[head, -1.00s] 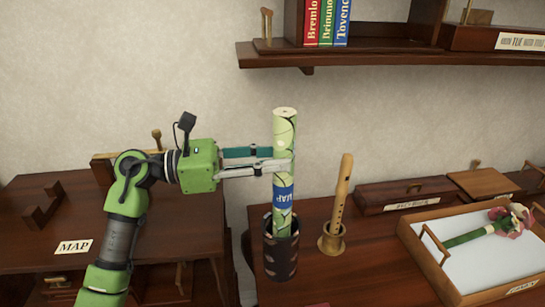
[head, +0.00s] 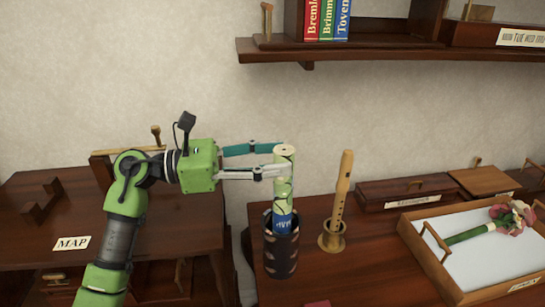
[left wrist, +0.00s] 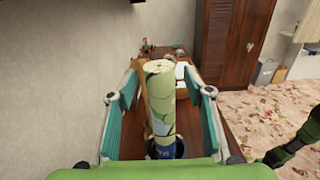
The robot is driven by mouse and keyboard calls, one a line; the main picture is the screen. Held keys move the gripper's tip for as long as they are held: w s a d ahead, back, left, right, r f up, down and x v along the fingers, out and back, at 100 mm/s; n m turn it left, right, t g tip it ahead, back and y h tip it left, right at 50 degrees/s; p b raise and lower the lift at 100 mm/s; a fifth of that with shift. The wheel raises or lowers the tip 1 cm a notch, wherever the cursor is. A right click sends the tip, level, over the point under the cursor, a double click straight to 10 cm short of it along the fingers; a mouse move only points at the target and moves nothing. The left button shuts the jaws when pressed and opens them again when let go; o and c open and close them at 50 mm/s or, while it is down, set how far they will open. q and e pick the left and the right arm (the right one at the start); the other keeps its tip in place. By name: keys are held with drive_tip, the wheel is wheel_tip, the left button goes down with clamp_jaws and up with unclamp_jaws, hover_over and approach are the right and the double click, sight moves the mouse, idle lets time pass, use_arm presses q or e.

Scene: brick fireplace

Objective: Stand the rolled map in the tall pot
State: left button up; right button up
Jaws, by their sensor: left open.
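The rolled map (head: 284,185), pale green with a blue label, stands upright inside the tall pot (head: 281,252). The pot is dark with a pale pattern, and its wall hides the map's lower part. My left gripper (head: 285,158) is open, with its fingers apart on either side of the map's upper end. In the left wrist view the map (left wrist: 161,98) stands between the two open teal fingers (left wrist: 160,100), with a gap to each. My right gripper is not in view.
A wooden flute (head: 342,195) stands in a small holder just right of the pot. A white-lined tray (head: 425,262) with a flower lies further right. A shelf (head: 390,55) with books hangs above. The left table carries a MAP label (head: 73,244) and a wooden rack (head: 42,203).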

use_arm(q)
drive_tip(key=s+a, duration=0.2)
drive_tip(key=a, duration=0.9)
drive_tip(key=shift+s+a, duration=0.2)
drive_tip(key=shift+a, duration=0.2)
